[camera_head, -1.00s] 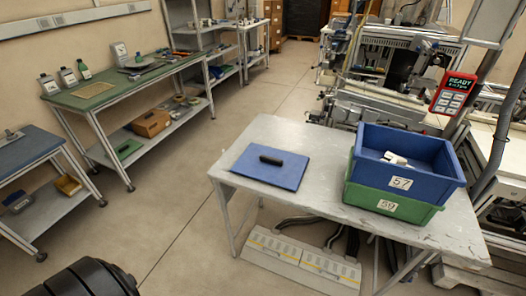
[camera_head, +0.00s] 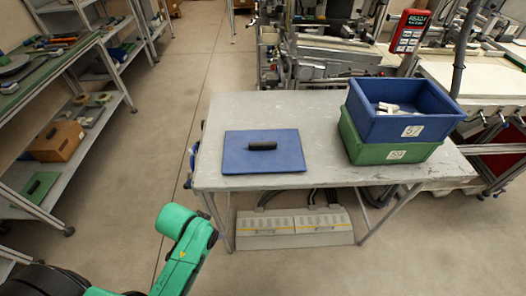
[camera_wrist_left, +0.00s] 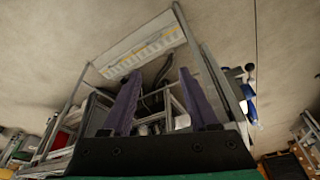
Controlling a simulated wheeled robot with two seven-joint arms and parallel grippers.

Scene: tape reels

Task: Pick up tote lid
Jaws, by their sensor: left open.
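The tote lid (camera_head: 240,160) is a flat blue panel with a black handle (camera_head: 262,146) on top. It lies flat on the left part of the grey table (camera_head: 330,175). My left arm's green links show at the bottom left of the head view, below and left of the table and apart from the lid. In the left wrist view my left gripper (camera_wrist_left: 158,88) is open, its two purple fingers apart with nothing held between them. The lid cannot be made out in that view. My right gripper is not in view.
A blue tote (camera_head: 408,128) marked 57, with white items inside, sits on a green tote (camera_head: 385,153) at the table's right. Bare tabletop separates them from the lid. A shelved workbench (camera_head: 70,140) stands left; machinery stands behind the table.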

